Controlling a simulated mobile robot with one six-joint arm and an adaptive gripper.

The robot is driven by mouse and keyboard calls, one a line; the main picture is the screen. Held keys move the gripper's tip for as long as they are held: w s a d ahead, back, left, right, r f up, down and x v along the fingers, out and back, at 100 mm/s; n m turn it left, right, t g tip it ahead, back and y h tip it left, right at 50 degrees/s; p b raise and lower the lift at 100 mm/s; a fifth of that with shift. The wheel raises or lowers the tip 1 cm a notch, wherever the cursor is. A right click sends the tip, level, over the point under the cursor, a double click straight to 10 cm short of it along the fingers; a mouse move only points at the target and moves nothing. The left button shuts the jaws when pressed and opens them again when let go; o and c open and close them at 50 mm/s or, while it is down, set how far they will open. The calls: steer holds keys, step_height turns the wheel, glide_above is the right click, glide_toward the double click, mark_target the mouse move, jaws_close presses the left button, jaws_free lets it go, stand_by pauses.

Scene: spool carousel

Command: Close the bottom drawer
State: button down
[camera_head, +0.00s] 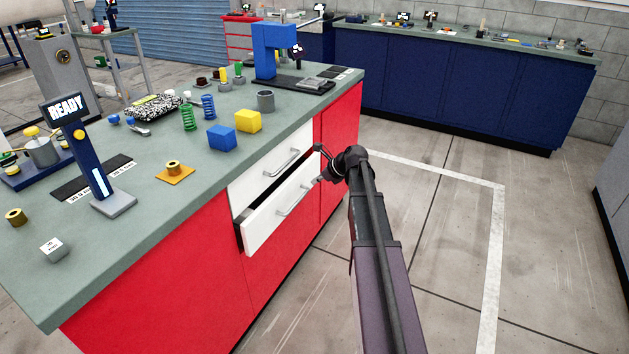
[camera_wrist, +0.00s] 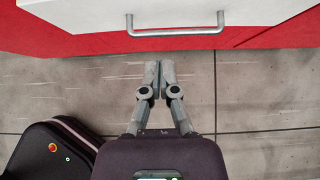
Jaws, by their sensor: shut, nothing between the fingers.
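The bottom drawer (camera_head: 262,228) is white with a grey bar handle (camera_head: 298,199). It stands pulled out from the red cabinet (camera_head: 190,270), below the top drawer (camera_head: 250,186), which looks flush. My gripper (camera_head: 322,165) is at the right end of the drawers in the head view, partly hidden by my own wrist. In the wrist view my gripper (camera_wrist: 160,68) is shut and empty, its fingertips together. A white drawer front (camera_wrist: 85,15) with a grey bar handle (camera_wrist: 175,31) lies just beyond the fingertips, apart from them.
The green worktop (camera_head: 140,215) above carries several items, including a blue cube (camera_head: 221,138), a yellow cube (camera_head: 248,121) and a READY sign post (camera_head: 85,155). The floor (camera_head: 440,230) right of the cabinet is clear. Blue cabinets (camera_head: 430,85) stand behind.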

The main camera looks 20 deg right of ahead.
mark_target(264, 213)
steer(key=s+a+f+b, duration=0.1)
steer(key=s+a, duration=0.7)
steer(key=a, duration=0.2)
steer(key=shift+f+b, duration=0.2)
steer(key=shift+b, duration=0.2)
steer(key=shift+a+f, duration=0.1)
steer(key=shift+a, duration=0.05)
steer(key=b+x, duration=0.2)
steer(key=x, duration=0.1)
steer(key=w+r+b+x, duration=0.1)
steer(key=b+x, duration=0.1)
steer(key=x, duration=0.2)
steer(key=b+x, duration=0.2)
steer(key=x, duration=0.2)
steer(key=shift+w+a+r+b, duration=0.1)
steer(key=shift+w+a+b, duration=0.3)
steer(key=shift+a, duration=0.1)
steer(key=shift+w+a, duration=0.45)
steer(key=shift+a, duration=0.05)
